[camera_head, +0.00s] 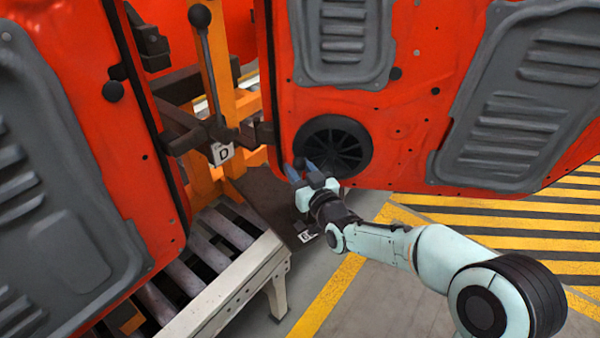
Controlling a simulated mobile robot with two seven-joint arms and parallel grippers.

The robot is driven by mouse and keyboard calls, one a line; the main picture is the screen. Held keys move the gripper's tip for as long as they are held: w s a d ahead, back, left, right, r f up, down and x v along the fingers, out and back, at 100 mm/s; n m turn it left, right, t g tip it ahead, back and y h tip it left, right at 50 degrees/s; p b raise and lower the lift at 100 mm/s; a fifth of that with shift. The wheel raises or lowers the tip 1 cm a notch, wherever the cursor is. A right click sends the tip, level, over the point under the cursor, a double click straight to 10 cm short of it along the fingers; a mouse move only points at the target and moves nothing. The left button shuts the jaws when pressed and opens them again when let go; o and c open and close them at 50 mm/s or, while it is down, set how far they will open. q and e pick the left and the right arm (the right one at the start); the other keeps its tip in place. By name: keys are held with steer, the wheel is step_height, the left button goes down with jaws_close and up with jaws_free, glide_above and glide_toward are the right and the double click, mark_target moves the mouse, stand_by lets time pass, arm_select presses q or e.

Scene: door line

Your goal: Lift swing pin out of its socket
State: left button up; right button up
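My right gripper (301,169) reaches in from the lower right, in front of the lower left corner of the right red door. Its two blue fingertips are spread apart. A small dark round knob (299,162) shows between the tips, perhaps the head of the swing pin. I see no clear grip on it, and what lies below it is hidden by the gripper. The socket cannot be made out. A dark plate (262,196) with a small white label (307,237) lies below and left of the gripper. My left gripper is not in view.
A red door (85,130) stands left, another red door (425,110) with a round black speaker grille (333,147) right. Between them are an orange frame (222,60), a ball-topped lever (207,60) and a "D" label (222,153). A roller conveyor (225,290) is below.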

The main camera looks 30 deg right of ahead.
steer(key=shift+s, duration=0.1)
steer(key=shift+s+f, duration=0.1)
steer(key=shift+s, duration=0.15)
steer(key=s, duration=1.2)
steer(key=shift+s+a, duration=0.35)
steer(key=shift+a, duration=0.1)
